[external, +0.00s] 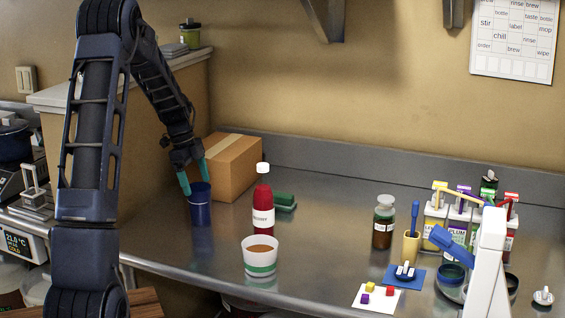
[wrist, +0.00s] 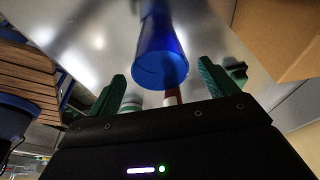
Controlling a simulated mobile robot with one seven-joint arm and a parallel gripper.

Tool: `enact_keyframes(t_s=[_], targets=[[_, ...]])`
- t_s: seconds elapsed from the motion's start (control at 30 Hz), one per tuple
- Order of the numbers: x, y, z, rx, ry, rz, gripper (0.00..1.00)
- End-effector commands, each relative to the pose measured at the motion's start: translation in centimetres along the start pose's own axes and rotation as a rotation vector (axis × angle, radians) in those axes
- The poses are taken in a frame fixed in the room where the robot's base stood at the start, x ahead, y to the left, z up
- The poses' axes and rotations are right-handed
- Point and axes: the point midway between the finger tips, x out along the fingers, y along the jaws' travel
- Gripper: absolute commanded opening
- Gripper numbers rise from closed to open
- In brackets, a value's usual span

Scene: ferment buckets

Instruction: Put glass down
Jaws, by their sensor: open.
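The blue glass (external: 200,206) stands upright on the metal counter (external: 330,215), left of the red bottle. My gripper (external: 193,183) is above and around the rim of the glass, with one teal finger on each side. In the wrist view the blue glass (wrist: 162,55) lies ahead between the two spread green fingers (wrist: 163,88), with gaps on both sides. My gripper is open and does not hold the glass. The glass's base is at the counter surface in the external view.
A cardboard box (external: 233,165) stands just behind the glass. A red bottle (external: 263,205), a cup of brown liquid (external: 260,262) and a green sponge (external: 285,200) are to the right. The counter's front edge is close; bare counter lies between glass and cup.

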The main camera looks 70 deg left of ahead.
Motion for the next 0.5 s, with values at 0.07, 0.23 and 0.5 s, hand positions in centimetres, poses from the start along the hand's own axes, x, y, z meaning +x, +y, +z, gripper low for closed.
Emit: enact_keyframes(t_s=[0.07, 0.23, 0.5], targets=[[-1.7, 0.0, 0.1, 0.000, -0.001, -0.003, 0.85], [-4.5, -0.1, 0.0, 0.000, -0.001, -0.003, 0.85], [-6.4, 0.0, 0.0, 0.000, 0.000, 0.000, 0.85]])
